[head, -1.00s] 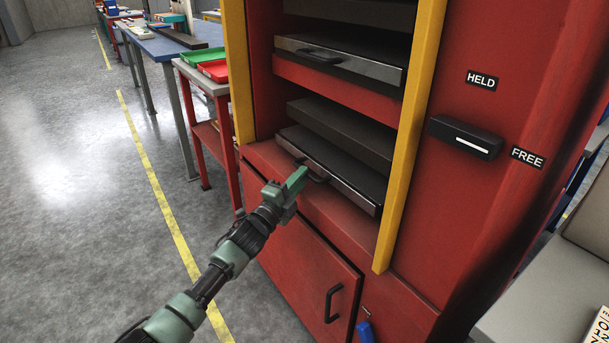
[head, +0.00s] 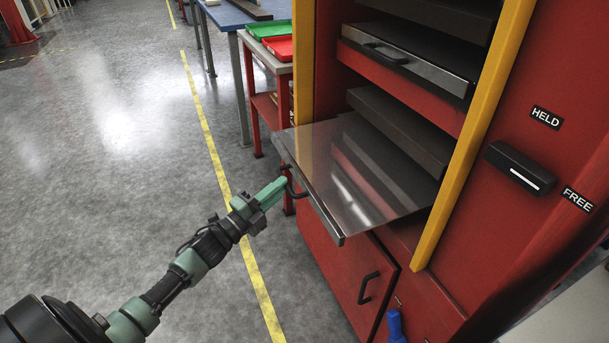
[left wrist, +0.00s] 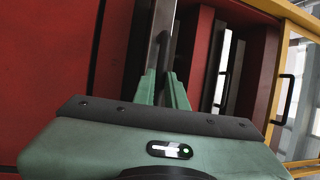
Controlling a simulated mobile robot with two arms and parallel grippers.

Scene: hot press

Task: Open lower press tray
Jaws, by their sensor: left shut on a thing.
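The lower press tray (head: 362,180) is a shiny metal plate that sticks out of the red press, well past its yellow posts. Its dark handle (head: 293,188) is on the front edge. My left gripper (head: 284,186) is shut on this handle, at the tray's left front. The upper tray (head: 410,65) sits inside the press. My right gripper is not in view.
The lower cabinet door (head: 335,265) with a black handle is closed below the tray. A black lever (head: 519,166) sits between HELD and FREE labels on the right. A side table with a green tray (head: 266,29) and a red tray (head: 279,47) stands behind. The floor at left is clear.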

